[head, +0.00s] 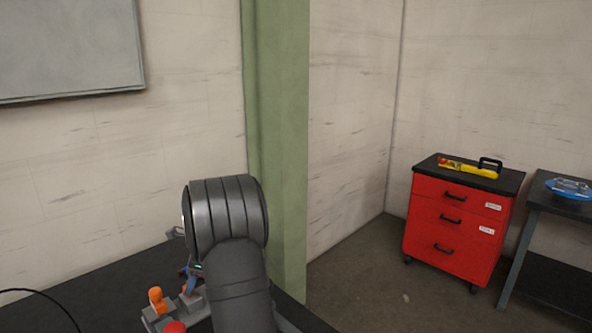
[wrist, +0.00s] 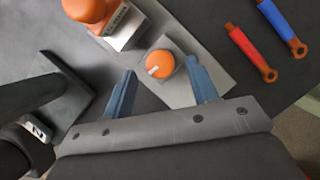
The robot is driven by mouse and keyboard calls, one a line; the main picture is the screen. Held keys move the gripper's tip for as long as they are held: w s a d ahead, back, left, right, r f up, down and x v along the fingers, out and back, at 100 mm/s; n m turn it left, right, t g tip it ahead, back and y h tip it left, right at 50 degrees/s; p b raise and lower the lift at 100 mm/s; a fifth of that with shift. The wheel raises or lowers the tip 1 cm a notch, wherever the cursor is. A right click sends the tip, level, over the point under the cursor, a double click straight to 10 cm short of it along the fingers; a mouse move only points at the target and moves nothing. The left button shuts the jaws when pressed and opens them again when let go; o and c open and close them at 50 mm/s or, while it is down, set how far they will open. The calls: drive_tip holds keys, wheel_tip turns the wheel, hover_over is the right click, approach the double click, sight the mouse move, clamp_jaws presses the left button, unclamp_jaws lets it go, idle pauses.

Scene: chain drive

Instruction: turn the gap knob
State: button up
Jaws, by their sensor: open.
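An orange round knob (wrist: 161,64) with a pale mark on its face shows in the wrist view, on a grey plate (wrist: 205,88). My gripper (wrist: 165,82) is open, with one blue-grey finger to the left of the knob and one to its right. The knob lies at the gap between the fingertips, and I cannot tell whether either finger touches it. In the head view my arm hides most of this area. An orange part (head: 156,297) and a red part (head: 174,327) show there beside the arm.
A larger orange part (wrist: 88,10) on a grey block stands close to the knob. A red-handled tool (wrist: 246,48) and a blue-handled tool (wrist: 283,27) lie to the right. A dark bracket (wrist: 62,92) is on the left. A red drawer cabinet (head: 450,229) stands farther off.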

drive_tip(key=shift+r, duration=0.1)
idle(0.4)
drive_tip(key=shift+d+r, duration=0.1)
drive_tip(key=shift+r, duration=0.25)
drive_tip(key=s+d+r+m+t+h, duration=0.1)
drive_tip(key=s+d+r+m+t, duration=0.1)
drive_tip(key=r+m, duration=0.35)
drive_tip(key=s+d+r+m+t, duration=0.2)
drive_tip(key=s+r+m, duration=0.1)
drive_tip(key=r+m, duration=0.3)
drive_tip(key=shift+n, duration=0.75)
drive_tip(key=x, duration=1.6)
drive_tip(key=shift+a, duration=0.15)
drive_tip(key=c, duration=1)
drive_tip(key=shift+o, duration=0.2)
